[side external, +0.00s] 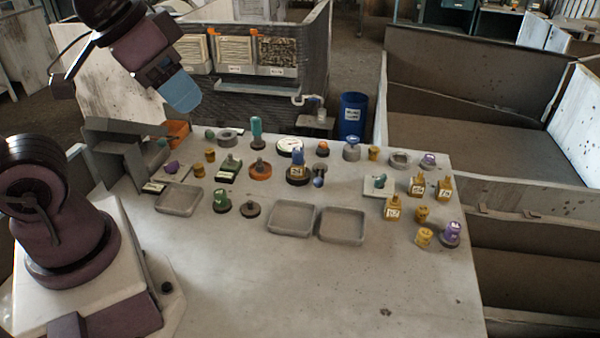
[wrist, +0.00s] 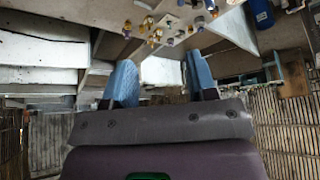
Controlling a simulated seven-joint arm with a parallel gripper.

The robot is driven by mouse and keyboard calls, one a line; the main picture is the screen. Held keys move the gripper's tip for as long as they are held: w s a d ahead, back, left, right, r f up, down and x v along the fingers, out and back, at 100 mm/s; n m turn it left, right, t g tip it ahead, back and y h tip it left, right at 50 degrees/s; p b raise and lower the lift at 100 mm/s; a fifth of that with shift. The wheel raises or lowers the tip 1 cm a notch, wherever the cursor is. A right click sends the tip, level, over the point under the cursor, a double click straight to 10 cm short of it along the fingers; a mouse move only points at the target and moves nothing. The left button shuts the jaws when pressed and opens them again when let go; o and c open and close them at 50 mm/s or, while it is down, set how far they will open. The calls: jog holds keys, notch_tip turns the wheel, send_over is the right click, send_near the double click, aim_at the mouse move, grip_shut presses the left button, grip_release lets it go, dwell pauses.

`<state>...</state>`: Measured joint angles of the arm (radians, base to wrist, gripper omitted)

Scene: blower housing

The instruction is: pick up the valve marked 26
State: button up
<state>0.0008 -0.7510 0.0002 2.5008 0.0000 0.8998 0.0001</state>
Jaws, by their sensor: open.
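Several yellow valve-like parts with small white labels stand on the right of the table: a front one (side external: 393,208), one behind it (side external: 416,186) and one at the right (side external: 444,188). A blue part with a label (side external: 298,160) stands near the middle. The numbers are too small to read, so I cannot tell which is marked 26. My gripper (side external: 180,92) is high above the table's back left, away from all parts. In the wrist view its two blue fingers (wrist: 162,82) are apart with nothing between them.
Empty grey trays stand at the left (side external: 178,201), middle (side external: 291,219) and right of middle (side external: 341,226). Other small parts crowd the back half of the table (side external: 300,290); its front is clear. A grey bracket-like block (side external: 115,145) stands at the back left. A blue bin (side external: 352,115) is behind.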

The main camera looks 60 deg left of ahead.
jog(key=shift+f, duration=0.1)
jog(key=shift+c, duration=0.3)
dwell(0.3)
jog(key=n+g+y, duration=0.2)
jog(key=n+y, duration=0.1)
jog(key=n, duration=0.6)
send_near(297, 155)
jog(key=x, duration=0.7)
jog(key=shift+w+f, duration=0.15)
jog(key=shift+f, duration=0.25)
jog(key=x, duration=0.5)
jog(key=shift+a, duration=0.15)
jog(key=c, duration=0.9)
jog(key=shift+o, duration=0.2)
